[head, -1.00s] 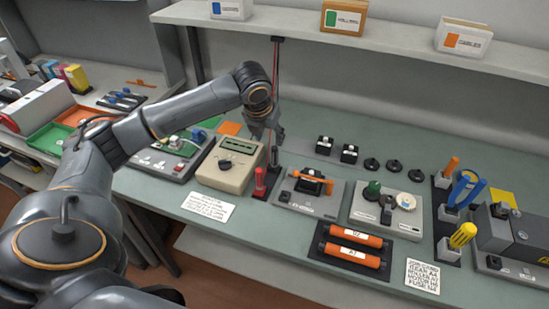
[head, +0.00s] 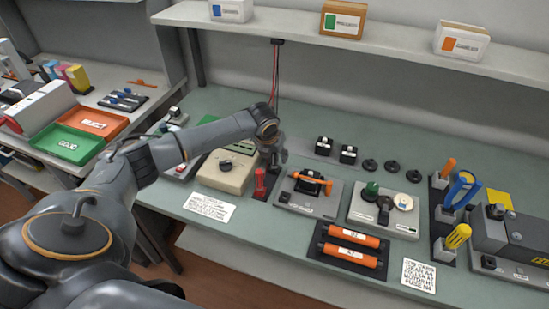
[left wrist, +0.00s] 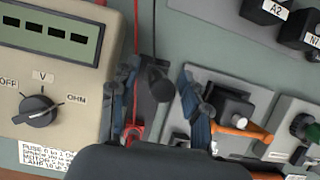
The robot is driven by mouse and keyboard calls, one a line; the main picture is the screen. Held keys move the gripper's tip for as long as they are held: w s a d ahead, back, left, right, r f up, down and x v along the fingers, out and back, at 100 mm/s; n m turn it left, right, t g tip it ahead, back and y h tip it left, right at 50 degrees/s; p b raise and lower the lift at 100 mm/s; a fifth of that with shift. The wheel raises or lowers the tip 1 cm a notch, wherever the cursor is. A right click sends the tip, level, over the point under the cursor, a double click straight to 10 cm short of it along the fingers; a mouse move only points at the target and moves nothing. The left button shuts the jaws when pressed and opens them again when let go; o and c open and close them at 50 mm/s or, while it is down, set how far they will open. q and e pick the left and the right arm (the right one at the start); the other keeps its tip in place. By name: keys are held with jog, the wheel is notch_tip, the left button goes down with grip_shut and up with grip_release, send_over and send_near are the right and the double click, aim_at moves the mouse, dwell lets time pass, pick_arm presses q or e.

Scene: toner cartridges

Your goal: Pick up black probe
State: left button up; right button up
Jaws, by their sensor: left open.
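The black probe (left wrist: 157,86) stands in a dark holder beside the multimeter, with its black cable running upward. In the left wrist view it lies between the two fingers of my left gripper (left wrist: 155,103), which are apart. In the head view my left gripper (head: 275,155) is low over the holder and hides most of the black probe. The red probe (head: 260,182) stands just in front of it; its red ringed end (left wrist: 134,133) also shows in the wrist view. My right gripper is out of view.
The beige multimeter (head: 226,172) stands close on the left of the gripper. A grey fixture with an orange-handled clamp (head: 308,186) is close on the right. Orange rollers (head: 350,246) lie in front. Red and black cables (head: 276,80) hang from the shelf above.

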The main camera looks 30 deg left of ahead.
pick_arm(q)
jog(key=shift+c, duration=0.4)
grip_shut()
jog(key=shift+r, duration=0.15)
jog(key=shift+r, duration=0.6)
jog(key=s+d+r+b, duration=0.3)
jog(key=s+d+r, duration=0.5)
jog(key=s+r, duration=0.3)
jog(key=shift+s+r, duration=0.3)
jog(key=shift+r, duration=0.05)
jog(key=shift+w, duration=0.1)
